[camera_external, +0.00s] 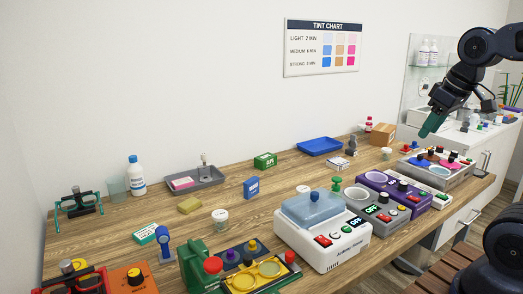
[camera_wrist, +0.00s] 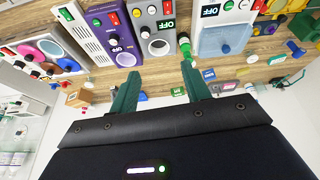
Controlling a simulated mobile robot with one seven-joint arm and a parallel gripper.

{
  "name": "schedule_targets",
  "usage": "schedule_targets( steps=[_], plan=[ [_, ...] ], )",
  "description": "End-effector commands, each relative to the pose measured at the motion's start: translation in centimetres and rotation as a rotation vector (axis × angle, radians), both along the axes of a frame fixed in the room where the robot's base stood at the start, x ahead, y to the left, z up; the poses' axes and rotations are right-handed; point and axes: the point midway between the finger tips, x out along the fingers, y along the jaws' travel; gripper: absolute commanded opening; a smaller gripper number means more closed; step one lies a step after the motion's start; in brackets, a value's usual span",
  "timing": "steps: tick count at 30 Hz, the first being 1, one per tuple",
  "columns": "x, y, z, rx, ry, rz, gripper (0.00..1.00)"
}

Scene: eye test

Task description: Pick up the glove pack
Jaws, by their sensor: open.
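I cannot tell for sure which thing is the glove pack, as the labels are too small to read. Small packs on the wooden bench include a green box (camera_external: 265,160), a blue box (camera_external: 251,188), a teal-and-white pack (camera_external: 146,233) and a white printed pack (camera_external: 338,163). My gripper (camera_external: 432,125) is raised over the far right end of the bench, well away from these packs. In the wrist view, my gripper (camera_wrist: 161,71) has its two green fingers apart with nothing held between them.
A white device with a clear blue lid (camera_external: 312,208) and a purple device (camera_external: 398,188) stand along the bench front. A grey tray (camera_external: 208,179), a blue tray (camera_external: 319,146) and a brown box (camera_external: 383,133) are farther back. Bare wood lies around the blue box.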

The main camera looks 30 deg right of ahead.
Motion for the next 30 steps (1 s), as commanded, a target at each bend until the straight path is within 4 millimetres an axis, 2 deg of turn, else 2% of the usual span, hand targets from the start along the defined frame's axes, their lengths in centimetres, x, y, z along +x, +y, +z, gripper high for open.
schedule_targets(
  steps=[9,16,22,30],
  plan=[
    [7.8,1.9,2.0,-0.096,0.062,0.264,0.47],
    [13.8,3.7,2.3,-0.159,0.104,0.465,0.47],
    [19.1,5.6,1.8,-0.206,0.138,0.642,0.47],
    [26.2,8.8,-0.2,-0.259,0.179,0.884,0.47]
  ],
)
